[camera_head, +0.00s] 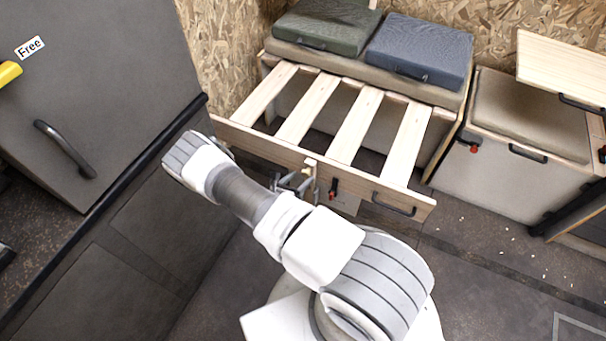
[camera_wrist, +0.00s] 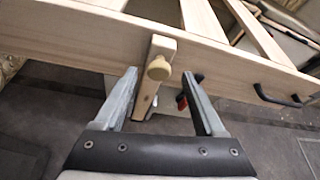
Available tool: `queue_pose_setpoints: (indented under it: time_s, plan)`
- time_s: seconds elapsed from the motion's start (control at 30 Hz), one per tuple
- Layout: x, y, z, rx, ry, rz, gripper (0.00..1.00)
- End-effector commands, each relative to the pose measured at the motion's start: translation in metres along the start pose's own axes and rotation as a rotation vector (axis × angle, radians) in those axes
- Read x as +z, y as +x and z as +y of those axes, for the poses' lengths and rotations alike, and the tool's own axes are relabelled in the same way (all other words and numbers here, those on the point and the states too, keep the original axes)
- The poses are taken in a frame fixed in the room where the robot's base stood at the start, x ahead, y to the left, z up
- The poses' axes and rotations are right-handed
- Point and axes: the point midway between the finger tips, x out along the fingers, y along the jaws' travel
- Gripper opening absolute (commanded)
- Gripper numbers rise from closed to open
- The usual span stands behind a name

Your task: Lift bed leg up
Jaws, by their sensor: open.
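The slatted bed frame (camera_head: 282,150) is pulled out, with its wooden front board spanning the middle of the head view. The bed leg (camera_wrist: 153,80) is a narrow light-wood strip with a round knob, against the front board in the wrist view. It hangs downward, slightly tilted. In the head view only its top (camera_head: 310,163) shows beside my gripper. My gripper (camera_wrist: 161,75) is open, its two fingers on either side of the leg and knob. I cannot tell whether either finger touches it. In the head view my gripper (camera_head: 296,184) is partly hidden by my arm.
A red-and-black latch (camera_head: 333,188) and a black handle (camera_head: 394,204) are on the front board, right of the leg. A grey cabinet (camera_head: 95,90) stands close on the left. Cushions (camera_head: 418,50) lie behind the slats. Floor is free at the lower right.

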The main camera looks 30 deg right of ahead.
Motion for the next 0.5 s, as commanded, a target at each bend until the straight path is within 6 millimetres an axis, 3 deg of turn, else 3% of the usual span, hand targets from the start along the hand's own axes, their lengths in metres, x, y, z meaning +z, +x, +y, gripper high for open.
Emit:
queue_pose_setpoints:
  time_s: [0.3,0.5]
  plan:
    - [0.003,-0.081,0.001,0.004,-0.001,-0.001,0.72]
    - [0.003,-0.122,0.001,0.003,0.0,-0.001,0.72]
